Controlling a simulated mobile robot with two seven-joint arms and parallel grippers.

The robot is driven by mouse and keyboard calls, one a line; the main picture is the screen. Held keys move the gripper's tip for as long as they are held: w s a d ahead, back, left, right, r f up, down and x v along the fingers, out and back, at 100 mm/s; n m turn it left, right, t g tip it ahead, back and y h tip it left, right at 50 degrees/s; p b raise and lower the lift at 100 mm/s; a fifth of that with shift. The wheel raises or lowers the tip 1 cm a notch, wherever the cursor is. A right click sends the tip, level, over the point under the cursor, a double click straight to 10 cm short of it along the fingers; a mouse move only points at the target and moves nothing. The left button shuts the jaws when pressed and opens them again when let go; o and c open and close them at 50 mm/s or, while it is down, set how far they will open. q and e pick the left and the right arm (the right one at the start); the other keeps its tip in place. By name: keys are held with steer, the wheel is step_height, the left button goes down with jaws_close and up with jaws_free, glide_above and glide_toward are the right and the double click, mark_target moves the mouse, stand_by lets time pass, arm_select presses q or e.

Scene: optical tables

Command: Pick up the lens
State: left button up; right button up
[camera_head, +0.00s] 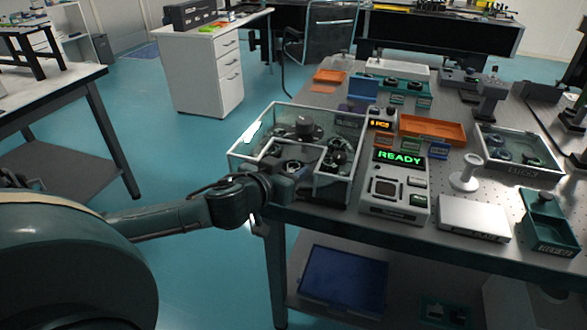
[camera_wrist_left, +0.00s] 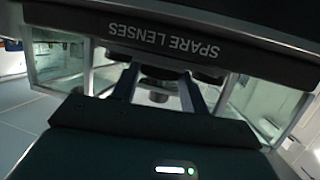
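A clear-walled case (camera_head: 341,121) at the table's left front corner holds several dark round lens mounts, one at the back (camera_head: 305,127) and one at the right (camera_head: 336,155). I cannot tell which is the lens meant. My left gripper (camera_wrist_left: 160,76) is at the case's front left side. In the left wrist view its two fingers are apart, with a dark round mount (camera_wrist_left: 157,97) seen between and beyond them. I see no contact. The wrist hides part of the case in the head view. My right gripper is not in view.
A dark bar lettered SPARE LENSES (camera_wrist_left: 165,35) crosses close above the fingers in the wrist view. A READY-lit device (camera_head: 397,190) stands right of the case. An orange tray (camera_head: 432,130), a white stand (camera_head: 467,174) and another clear-walled case (camera_head: 518,168) are farther right.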

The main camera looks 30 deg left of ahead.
arm_select(q)
steer(key=c, duration=0.4)
